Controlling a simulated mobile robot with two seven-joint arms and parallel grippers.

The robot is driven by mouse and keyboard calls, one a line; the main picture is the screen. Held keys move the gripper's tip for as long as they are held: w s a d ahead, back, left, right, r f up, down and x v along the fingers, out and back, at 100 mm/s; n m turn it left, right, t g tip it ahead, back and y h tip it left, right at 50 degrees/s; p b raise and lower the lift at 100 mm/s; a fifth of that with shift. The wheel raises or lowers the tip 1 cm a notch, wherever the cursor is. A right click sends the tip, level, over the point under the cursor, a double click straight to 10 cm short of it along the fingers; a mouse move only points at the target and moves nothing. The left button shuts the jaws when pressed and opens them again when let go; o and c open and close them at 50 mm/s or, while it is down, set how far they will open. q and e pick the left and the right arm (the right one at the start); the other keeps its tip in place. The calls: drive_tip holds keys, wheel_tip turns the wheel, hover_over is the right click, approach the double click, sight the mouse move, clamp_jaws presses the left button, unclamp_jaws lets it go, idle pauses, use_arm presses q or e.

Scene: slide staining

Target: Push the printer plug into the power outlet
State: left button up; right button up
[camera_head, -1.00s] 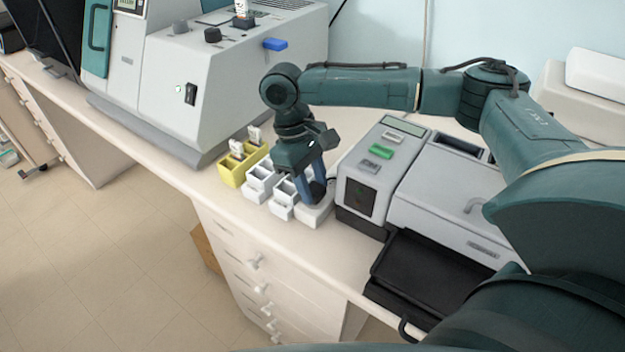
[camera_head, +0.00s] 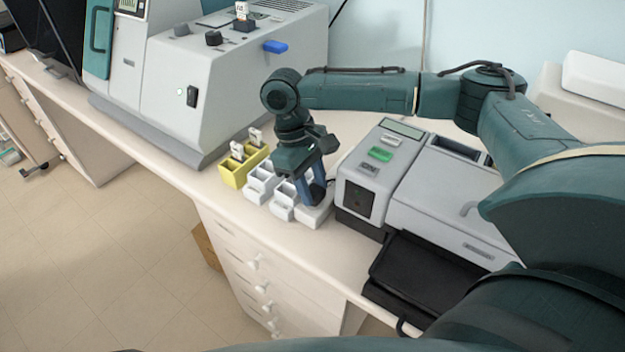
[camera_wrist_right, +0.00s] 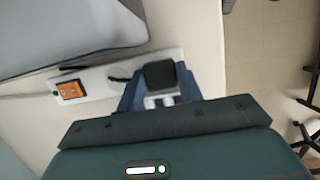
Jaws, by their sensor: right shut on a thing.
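My right gripper (camera_head: 313,190) points down over the bench and is shut on the black printer plug (camera_wrist_right: 160,74), which shows between the blue fingers in the wrist view. The white power outlet strip (camera_wrist_right: 94,84), with an orange switch (camera_wrist_right: 71,90), lies just below the plug. In the head view the strip's near end (camera_head: 316,216) shows under the fingers. The plug overlaps the strip in the wrist view; I cannot tell how deep its prongs sit. The grey printer (camera_head: 440,205) stands right of the gripper. My left gripper is not in view.
White slide containers (camera_head: 281,210) stand close left of the gripper, with a yellow one (camera_head: 234,175) holding slides beyond them. A large grey machine (camera_head: 230,80) stands behind left. A black tray (camera_head: 415,272) sticks out in front of the printer.

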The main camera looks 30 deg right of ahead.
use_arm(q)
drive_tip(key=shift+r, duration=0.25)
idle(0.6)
use_arm(e)
drive_tip(key=shift+p, duration=0.85)
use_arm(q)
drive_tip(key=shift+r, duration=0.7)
use_arm(e)
drive_tip(key=shift+f, duration=0.55)
drive_tip(key=o, duration=1)
drive_tip(key=shift+w+r, duration=0.15)
drive_tip(key=shift+r, duration=0.15)
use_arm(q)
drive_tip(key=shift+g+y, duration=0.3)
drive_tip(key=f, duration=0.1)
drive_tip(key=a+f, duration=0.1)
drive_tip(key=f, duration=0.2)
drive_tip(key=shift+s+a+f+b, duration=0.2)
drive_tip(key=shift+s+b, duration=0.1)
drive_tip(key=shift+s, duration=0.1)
use_arm(e)
drive_tip(key=v, duration=1.2)
drive_tip(key=shift+a+r, duration=0.15)
drive_tip(key=shift+r, duration=0.1)
